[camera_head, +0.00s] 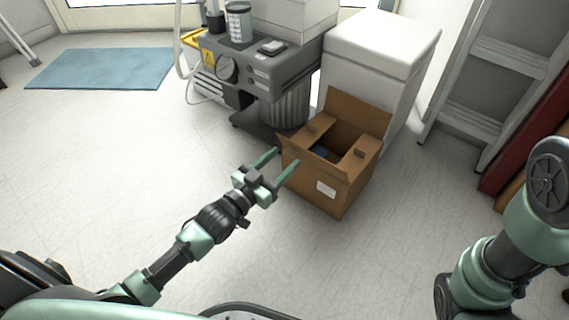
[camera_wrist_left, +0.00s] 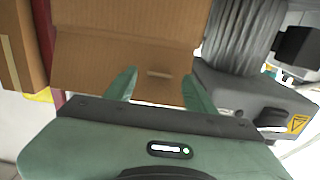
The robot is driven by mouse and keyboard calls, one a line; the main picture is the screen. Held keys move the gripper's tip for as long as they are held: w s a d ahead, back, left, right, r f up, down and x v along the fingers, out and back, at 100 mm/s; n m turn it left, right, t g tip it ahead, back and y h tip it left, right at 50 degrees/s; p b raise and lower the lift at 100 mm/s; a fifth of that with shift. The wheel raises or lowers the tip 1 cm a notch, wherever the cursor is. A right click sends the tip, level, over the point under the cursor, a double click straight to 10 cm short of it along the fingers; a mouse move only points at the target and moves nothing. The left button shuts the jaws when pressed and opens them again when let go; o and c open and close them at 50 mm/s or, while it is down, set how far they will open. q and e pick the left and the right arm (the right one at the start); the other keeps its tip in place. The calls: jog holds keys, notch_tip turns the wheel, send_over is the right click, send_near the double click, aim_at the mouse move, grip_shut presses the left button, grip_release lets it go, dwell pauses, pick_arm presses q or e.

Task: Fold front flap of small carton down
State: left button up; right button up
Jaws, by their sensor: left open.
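The small brown carton (camera_head: 352,187) stands on the floor with its top partly open. Its back flap (camera_head: 358,112) stands up, and the two side flaps lean inward over the opening. The front flap (camera_head: 313,160) rises along the near edge, tilted. Something blue shows dimly inside. My left gripper (camera_head: 286,157) is open and empty beside the carton's left front corner; contact cannot be told. In the left wrist view brown cardboard (camera_wrist_left: 105,55) fills the space past the open fingers (camera_wrist_left: 158,88). My right gripper is out of view.
A grey compressor unit (camera_head: 262,75) stands behind the carton, with a white cabinet (camera_head: 375,60) to its right. A ladder (camera_head: 480,95) leans at the right. A blue mat (camera_head: 100,68) lies at the far left. The floor in front is clear.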

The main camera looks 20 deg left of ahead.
pick_arm(q)
jog(key=shift+w+d, duration=0.25)
jog(key=shift+w, duration=0.4)
grip_shut()
dwell(1.0)
